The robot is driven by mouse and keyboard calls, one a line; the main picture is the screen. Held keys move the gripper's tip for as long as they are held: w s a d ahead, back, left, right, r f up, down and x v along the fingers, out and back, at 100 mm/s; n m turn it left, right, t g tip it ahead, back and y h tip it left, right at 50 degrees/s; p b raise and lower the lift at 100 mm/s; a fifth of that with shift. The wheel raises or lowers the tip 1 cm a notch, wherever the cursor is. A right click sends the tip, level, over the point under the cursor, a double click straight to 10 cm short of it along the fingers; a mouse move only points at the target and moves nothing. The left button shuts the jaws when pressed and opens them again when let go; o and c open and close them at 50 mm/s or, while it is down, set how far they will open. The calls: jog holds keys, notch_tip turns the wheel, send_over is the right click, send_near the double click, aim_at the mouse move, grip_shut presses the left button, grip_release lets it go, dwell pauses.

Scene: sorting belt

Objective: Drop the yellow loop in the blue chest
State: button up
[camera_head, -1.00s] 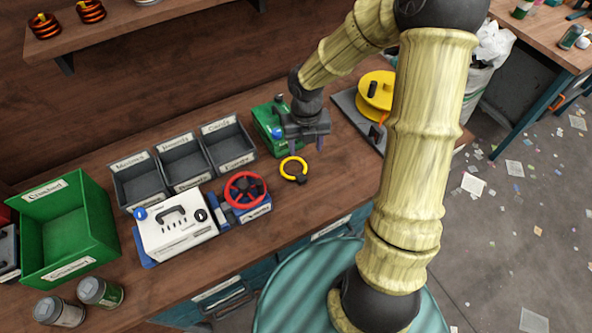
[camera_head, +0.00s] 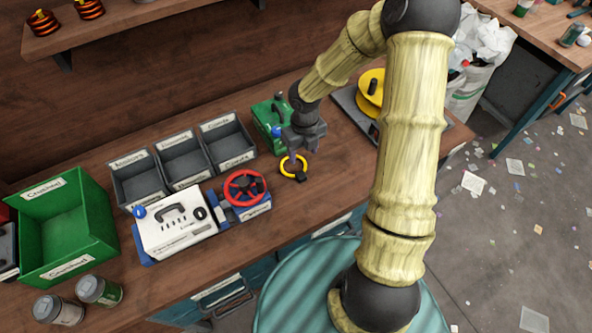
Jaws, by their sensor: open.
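The yellow loop (camera_head: 283,168) lies on the wooden workbench, with a small dark part at its lower right side. My gripper (camera_head: 302,152) is open and points down just above and behind the loop. Its fingers are small in view, and I cannot tell whether they touch the loop. No plainly blue chest shows. A box with a white top and blue sides (camera_head: 176,229) stands on the bench to the left, with a black handle on top.
A red-wheeled device (camera_head: 244,188) stands between the white-topped box and the loop. Three grey bins (camera_head: 183,160) stand behind it. A green case (camera_head: 268,118) is close behind my gripper. A large green bin (camera_head: 65,225) is at far left. Bare bench lies in front of the loop.

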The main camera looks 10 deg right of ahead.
send_over(302, 176)
notch_tip(302, 176, down, 7)
jog(key=shift+r+b, duration=0.2)
jog(key=shift+b, duration=0.2)
notch_tip(302, 176, down, 5)
jog(key=shift+w+f, duration=0.1)
jog(key=shift+c, duration=0.2)
dwell(0.4)
jog(key=c, duration=1.1)
notch_tip(302, 176, up, 10)
jog(key=p, duration=0.1)
